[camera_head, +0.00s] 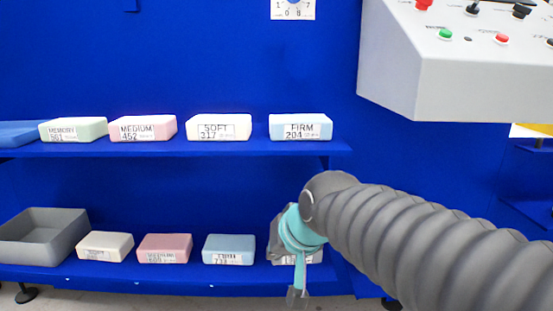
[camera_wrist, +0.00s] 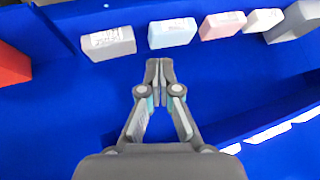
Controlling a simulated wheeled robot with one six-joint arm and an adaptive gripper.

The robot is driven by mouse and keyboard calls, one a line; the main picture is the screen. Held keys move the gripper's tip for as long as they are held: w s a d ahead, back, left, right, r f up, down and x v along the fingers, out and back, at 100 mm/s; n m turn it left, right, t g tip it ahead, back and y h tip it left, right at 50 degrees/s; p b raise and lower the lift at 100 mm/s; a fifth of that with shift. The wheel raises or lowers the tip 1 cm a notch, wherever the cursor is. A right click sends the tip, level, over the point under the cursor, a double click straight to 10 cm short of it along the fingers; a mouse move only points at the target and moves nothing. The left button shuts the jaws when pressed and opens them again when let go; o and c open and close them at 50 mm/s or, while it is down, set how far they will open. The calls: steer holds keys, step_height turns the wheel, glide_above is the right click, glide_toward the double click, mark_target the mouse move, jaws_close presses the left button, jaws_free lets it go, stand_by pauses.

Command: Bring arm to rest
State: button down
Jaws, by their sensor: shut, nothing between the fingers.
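My gripper (camera_wrist: 159,68) is shut and empty in the wrist view, with its fingertips together over bare blue shelf surface. In the head view my gripper (camera_head: 297,296) hangs in front of the lower shelf's right end, pointing down. It partly hides a grey foam block (camera_head: 314,257) there; that block also shows in the wrist view (camera_wrist: 109,43). The fingers appear apart from every block.
The upper blue shelf (camera_head: 160,150) holds labelled foam blocks, among them FIRM (camera_head: 300,127) and SOFT (camera_head: 219,127). The lower shelf holds a blue block (camera_head: 228,249), a pink block (camera_head: 165,248), a cream block (camera_head: 105,246) and a grey bin (camera_head: 42,237). A control box (camera_head: 450,85) juts out upper right.

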steer(key=s+d+f+m+g+h+p, duration=0.1)
steer(key=s+d+p, duration=0.5)
steer(key=s+d, duration=0.8)
steer(key=d+f+h, duration=0.1)
steer(key=d+h, duration=0.1)
steer(key=shift+f+h, duration=0.15)
steer(key=shift+h, duration=0.25)
steer(key=shift+a, duration=0.1)
